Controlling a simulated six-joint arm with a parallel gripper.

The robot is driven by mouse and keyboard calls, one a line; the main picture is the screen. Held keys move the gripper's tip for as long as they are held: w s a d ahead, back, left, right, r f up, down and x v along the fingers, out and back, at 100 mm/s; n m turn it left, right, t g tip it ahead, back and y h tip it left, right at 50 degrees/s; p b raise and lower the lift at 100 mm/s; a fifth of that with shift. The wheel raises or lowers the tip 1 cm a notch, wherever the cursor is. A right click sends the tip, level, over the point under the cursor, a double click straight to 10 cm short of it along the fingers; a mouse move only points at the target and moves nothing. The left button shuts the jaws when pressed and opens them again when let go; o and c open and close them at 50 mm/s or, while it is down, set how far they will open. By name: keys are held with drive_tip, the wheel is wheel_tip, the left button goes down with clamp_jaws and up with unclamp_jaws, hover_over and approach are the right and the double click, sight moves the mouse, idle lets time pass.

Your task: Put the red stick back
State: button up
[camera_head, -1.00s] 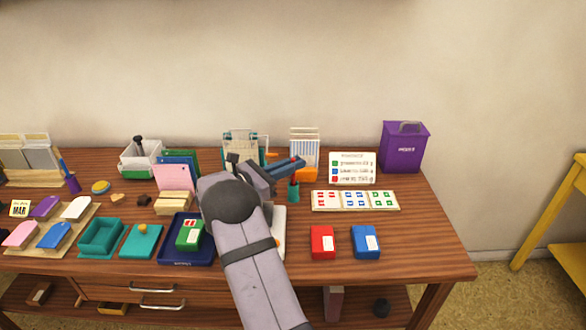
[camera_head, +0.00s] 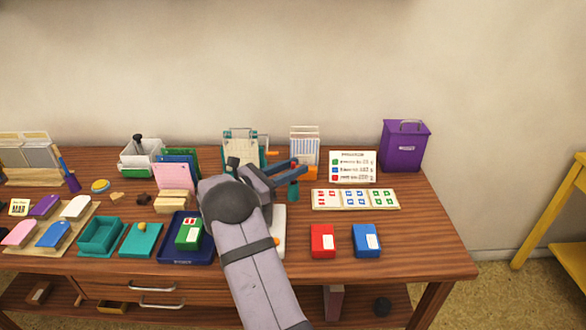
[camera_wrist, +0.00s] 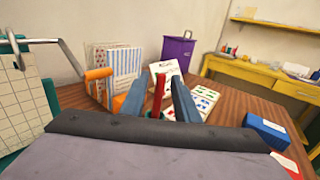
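The red stick (camera_wrist: 158,94) stands nearly upright between my gripper's two blue fingers in the wrist view, with a narrow gap on each side. Its lower end is at a small green holder, mostly hidden behind my wrist in that view. The holder (camera_head: 293,191) shows in the head view just beyond the fingertips, on the table. My gripper (camera_head: 288,170) is open around the stick, and its fingers also show in the wrist view (camera_wrist: 159,97). In the head view I cannot make out the stick clearly.
A white sign (camera_head: 353,166) and a card tray (camera_head: 356,199) stand to the right. An orange-based card rack (camera_head: 304,149) is close behind. A red box (camera_head: 322,241) and a blue box (camera_head: 366,241) lie in front. A purple bin (camera_head: 405,146) stands at the back right.

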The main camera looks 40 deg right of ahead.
drive_tip(key=shift+r, duration=0.15)
drive_tip(key=shift+a+p, duration=0.1)
drive_tip(key=shift+p, duration=0.3)
drive_tip(key=a, duration=0.4)
drive_tip(key=w+a+b, duration=0.1)
drive_tip(key=a, duration=0.2)
drive_tip(key=w+a+b, duration=0.1)
drive_tip(key=a, duration=0.3)
drive_tip(key=shift+a, duration=0.35)
